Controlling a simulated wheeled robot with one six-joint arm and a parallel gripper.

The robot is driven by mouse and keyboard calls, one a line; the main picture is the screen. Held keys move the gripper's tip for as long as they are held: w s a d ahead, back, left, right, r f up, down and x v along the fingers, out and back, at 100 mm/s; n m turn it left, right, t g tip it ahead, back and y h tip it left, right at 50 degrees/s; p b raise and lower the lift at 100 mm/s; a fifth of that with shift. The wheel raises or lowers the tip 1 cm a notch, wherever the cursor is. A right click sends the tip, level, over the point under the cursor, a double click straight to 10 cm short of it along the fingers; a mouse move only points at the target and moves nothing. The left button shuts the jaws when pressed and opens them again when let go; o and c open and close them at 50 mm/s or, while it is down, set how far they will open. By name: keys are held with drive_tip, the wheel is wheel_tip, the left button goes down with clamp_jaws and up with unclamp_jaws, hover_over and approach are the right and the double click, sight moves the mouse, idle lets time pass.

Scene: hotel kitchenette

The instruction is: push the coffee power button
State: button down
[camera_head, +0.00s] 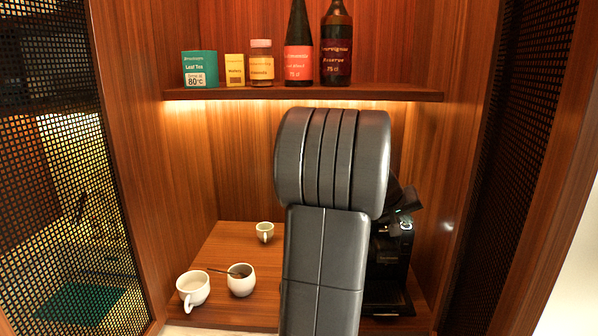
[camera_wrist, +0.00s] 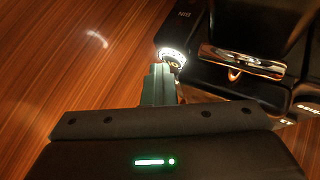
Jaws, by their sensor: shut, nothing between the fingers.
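The black coffee machine (camera_head: 391,262) stands at the right of the cabinet counter, partly hidden behind my arm in the head view. In the wrist view the machine (camera_wrist: 222,78) fills the upper right. A round button with a bright white ring (camera_wrist: 172,57) sits at its left corner. My gripper (camera_wrist: 160,72) is shut and empty, with its fingertips just below the lit ring. They overlap its lower edge in the picture, and I cannot tell whether they touch it. In the head view my arm hides most of the gripper.
A white cup (camera_head: 193,289), a round white pot with a spoon (camera_head: 241,283) and a small cup (camera_head: 265,232) stand left of my arm. A shelf (camera_head: 230,94) above holds boxes, a jar and bottles. Mesh doors flank the cabinet.

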drive_tip(key=shift+a, duration=0.15)
drive_tip(key=shift+w, duration=0.1)
drive_tip(key=shift+a+r+p, duration=0.1)
drive_tip(key=shift+r+p, duration=0.3)
drive_tip(key=shift+r, duration=0.1)
wheel_tip(320, 180, up, 6)
drive_tip(key=p, duration=0.3)
drive_tip(key=shift+f, duration=0.2)
drive_tip(key=shift+f, duration=0.15)
idle(1.3)
